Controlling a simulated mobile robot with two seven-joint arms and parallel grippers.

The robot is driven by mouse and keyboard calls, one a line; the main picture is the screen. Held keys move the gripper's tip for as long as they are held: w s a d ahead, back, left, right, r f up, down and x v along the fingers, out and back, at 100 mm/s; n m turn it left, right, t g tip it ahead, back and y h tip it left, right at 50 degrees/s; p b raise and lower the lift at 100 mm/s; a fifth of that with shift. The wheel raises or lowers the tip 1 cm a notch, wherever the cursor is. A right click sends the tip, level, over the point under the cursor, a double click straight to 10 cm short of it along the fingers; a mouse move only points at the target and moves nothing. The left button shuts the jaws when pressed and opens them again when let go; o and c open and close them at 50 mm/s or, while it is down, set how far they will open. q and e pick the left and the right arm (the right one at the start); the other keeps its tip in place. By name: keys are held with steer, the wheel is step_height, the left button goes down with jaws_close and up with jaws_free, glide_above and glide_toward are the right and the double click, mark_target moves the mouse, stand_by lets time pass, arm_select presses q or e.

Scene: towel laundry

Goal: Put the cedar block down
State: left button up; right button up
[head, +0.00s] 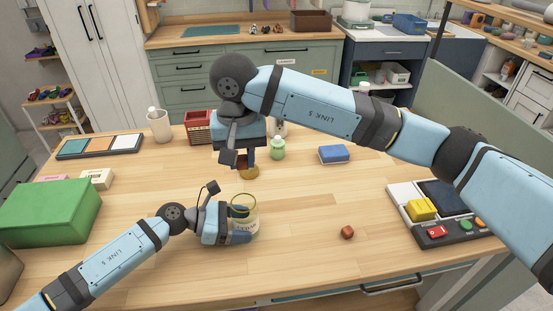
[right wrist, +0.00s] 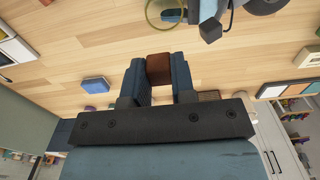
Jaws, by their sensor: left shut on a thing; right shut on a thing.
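My right gripper (head: 247,163) is shut on a brown wooden block, the cedar block (right wrist: 159,69), which sits between its two fingertips in the right wrist view. In the head view this gripper points down over the middle of the table, behind the jar; the block's height above the table is hard to tell. My left gripper (head: 241,224) is shut on a clear glass jar (head: 252,222) with a lettered label and a greenish rim. The jar stands upright and open at the top. Its rim also shows in the right wrist view (right wrist: 151,20).
A green box (head: 48,212) stands left. The front middle is clear.

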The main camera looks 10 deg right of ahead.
steer(key=shift+s+a+r, duration=0.1)
steer(key=shift+a, duration=0.2)
step_height(320, 180, down, 8)
stand_by(0.5)
steer(key=o, duration=1)
step_height(320, 180, up, 7)
steer(key=shift+f, duration=0.1)
